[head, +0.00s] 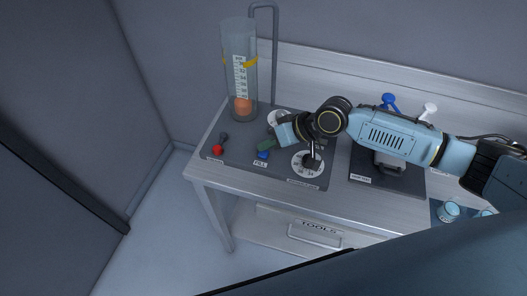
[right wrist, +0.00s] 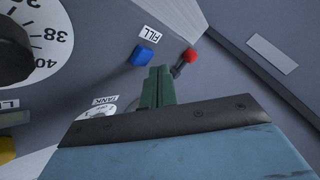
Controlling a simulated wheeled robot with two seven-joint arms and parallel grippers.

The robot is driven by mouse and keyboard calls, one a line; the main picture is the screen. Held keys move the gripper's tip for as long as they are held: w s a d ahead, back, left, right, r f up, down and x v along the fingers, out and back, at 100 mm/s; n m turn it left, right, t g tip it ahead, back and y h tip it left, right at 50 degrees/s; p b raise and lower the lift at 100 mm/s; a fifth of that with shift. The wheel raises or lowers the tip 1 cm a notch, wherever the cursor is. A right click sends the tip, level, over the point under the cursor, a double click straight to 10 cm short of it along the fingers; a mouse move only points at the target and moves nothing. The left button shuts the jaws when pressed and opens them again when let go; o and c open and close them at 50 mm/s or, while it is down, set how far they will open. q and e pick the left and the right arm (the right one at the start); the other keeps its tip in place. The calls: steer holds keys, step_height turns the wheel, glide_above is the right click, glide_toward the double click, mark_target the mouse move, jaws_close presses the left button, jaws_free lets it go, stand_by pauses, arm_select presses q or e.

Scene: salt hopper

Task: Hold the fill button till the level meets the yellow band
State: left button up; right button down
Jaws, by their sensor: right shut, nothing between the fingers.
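The clear tank (head: 240,80) stands upright at the back left of the bench. It has a white scale, a yellow band (head: 250,63) high up and an orange ball (head: 243,103) low inside; the exact level is too small to read. The blue fill button (head: 263,154) sits on the grey panel by its FILL label. It also shows in the right wrist view (right wrist: 145,56). My right gripper (head: 262,145) is shut and empty, its green fingers just above and beside the button in the right wrist view (right wrist: 158,72). Contact cannot be told. My left gripper is not in view.
A red-knobbed lever (head: 218,149) stands left of the button. A white numbered dial (head: 308,164) with a dark knob lies to the right. Blue (head: 388,100) and white (head: 430,109) knobs are behind my right arm. A TOOLS drawer (head: 316,235) is below.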

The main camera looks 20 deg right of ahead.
steer(key=shift+f, duration=0.1)
steer(key=shift+f, duration=0.3)
steer(key=shift+f+b, duration=0.35)
steer(key=shift+f, duration=0.2)
stand_by(7.0)
